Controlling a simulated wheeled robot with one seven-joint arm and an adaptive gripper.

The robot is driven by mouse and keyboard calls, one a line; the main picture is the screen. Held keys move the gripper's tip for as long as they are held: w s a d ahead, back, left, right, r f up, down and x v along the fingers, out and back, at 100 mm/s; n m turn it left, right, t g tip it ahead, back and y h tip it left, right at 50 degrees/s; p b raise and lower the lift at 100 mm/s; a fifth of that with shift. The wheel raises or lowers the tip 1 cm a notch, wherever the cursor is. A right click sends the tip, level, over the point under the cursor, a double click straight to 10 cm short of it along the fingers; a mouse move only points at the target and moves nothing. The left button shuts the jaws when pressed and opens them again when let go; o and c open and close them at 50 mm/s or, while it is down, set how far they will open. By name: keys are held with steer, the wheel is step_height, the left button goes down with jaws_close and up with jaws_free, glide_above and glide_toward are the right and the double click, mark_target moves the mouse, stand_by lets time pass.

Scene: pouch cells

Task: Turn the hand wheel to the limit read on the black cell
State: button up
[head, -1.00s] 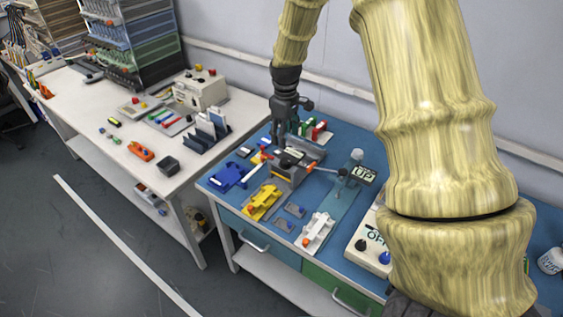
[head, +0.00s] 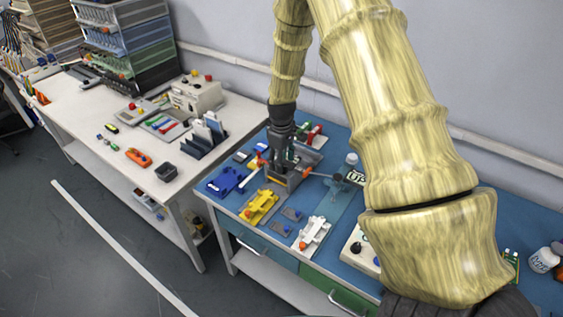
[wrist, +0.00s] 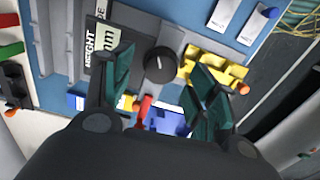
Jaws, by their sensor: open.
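A round black knob (wrist: 160,64) with a white pointer line, which looks like the hand wheel, sits on a grey fixture in the wrist view. My gripper (wrist: 161,82) is open, with one teal-padded finger on either side of the knob; I cannot tell whether they touch it. In the head view my gripper (head: 279,161) is low over the grey fixture (head: 292,180) and hides the knob. A label reading "HEIGHT" and "mm" (wrist: 102,48) lies left of the knob in the wrist view. I cannot make out a black cell for certain.
A yellow holder (head: 259,207), a blue holder (head: 226,181) and a white holder (head: 313,233) stand around the fixture on the blue bench. A white bench (head: 85,108) with several parts stands left.

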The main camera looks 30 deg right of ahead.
steer(key=shift+f, duration=0.9)
steer(key=c, duration=1)
